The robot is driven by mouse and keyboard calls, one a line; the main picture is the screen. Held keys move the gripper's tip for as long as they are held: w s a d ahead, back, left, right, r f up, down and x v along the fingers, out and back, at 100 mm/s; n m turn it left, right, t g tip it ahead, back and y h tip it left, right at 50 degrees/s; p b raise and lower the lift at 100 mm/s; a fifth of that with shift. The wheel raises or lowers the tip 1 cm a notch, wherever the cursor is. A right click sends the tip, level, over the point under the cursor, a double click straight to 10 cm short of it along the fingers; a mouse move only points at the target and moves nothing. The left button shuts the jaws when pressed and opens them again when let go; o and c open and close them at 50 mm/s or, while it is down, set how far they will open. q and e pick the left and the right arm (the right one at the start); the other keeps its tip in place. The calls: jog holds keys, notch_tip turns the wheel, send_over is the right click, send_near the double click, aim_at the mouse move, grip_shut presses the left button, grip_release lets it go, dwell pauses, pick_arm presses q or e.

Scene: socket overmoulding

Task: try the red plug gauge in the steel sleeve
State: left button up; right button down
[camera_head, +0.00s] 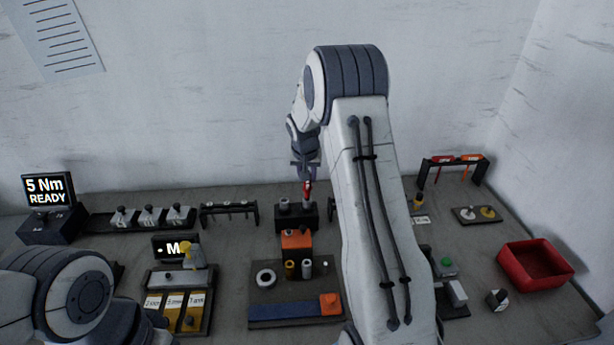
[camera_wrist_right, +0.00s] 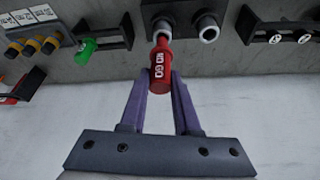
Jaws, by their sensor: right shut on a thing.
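The red plug gauge (camera_head: 307,190), marked NO GO, is held upright above a dark block (camera_head: 297,217) at the back of the table. My right gripper (camera_wrist_right: 161,82) is shut on its red handle in the right wrist view. The block carries two steel sleeves; one (camera_head: 283,204) is free, and also shows in the right wrist view (camera_wrist_right: 207,29). The gauge's pale lower end is at the other steel sleeve (camera_wrist_right: 162,24). I cannot tell whether it has entered the bore. Only links of my left arm show at lower left; its gripper is out of view.
A green-handled gauge (camera_wrist_right: 87,50) sits in a black holder beside the block. A black rack (camera_head: 229,210) stands on the other side. An orange block (camera_head: 296,240) stands in front. A red bin (camera_head: 535,265) is at right. My right arm hides part of the table.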

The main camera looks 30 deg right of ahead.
jog(key=shift+f+b, duration=0.4)
jog(key=shift+f, duration=0.05)
dwell(0.8)
jog(key=shift+r+p, duration=0.35)
jog(key=shift+r, duration=0.3)
dwell(0.5)
jog(key=shift+r+p, duration=1.65)
jog(key=shift+r, duration=0.7)
